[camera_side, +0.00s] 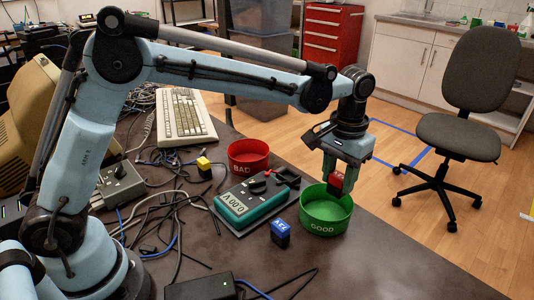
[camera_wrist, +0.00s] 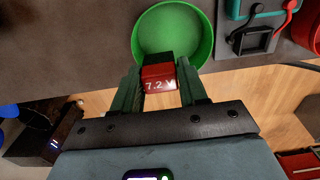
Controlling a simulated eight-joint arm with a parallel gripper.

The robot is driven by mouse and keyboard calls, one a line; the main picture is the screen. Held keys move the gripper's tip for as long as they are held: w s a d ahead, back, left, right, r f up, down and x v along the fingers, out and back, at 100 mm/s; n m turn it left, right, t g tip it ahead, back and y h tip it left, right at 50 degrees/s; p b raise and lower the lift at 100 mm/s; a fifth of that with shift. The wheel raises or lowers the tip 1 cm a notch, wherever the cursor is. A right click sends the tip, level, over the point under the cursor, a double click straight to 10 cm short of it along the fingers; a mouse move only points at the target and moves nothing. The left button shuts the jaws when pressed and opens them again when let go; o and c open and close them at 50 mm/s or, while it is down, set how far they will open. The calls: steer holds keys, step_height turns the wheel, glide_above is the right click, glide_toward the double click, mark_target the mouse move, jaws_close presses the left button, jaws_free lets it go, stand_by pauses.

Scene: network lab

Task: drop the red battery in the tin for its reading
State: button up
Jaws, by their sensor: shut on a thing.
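My gripper (camera_side: 335,178) is shut on the red battery (camera_side: 336,182) and holds it over the green tin (camera_side: 325,214) marked GOOD, near its back rim. In the wrist view the battery (camera_wrist: 159,76) has a dark end and a pale label reading 7.2 V, between my two green fingers. The green tin (camera_wrist: 192,30) lies beyond the battery there, and its visible inside looks empty. The red tin (camera_side: 249,158) marked BAD stands farther back to the left. The green meter (camera_side: 240,208) shows 0.00 V.
A blue battery (camera_side: 281,234) stands between the meter and the table's front. A yellow-topped block (camera_side: 204,168) stands behind the meter amid loose cables. A keyboard (camera_side: 178,118) lies farther back. The table edge is close to the right of the green tin.

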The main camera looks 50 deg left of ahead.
mark_target(336, 193)
steer(key=shift+f, duration=2.45)
steer(key=o, duration=1.2)
steer(key=shift+r, duration=0.1)
step_height(336, 193, up, 12)
steer(key=shift+f, duration=0.1)
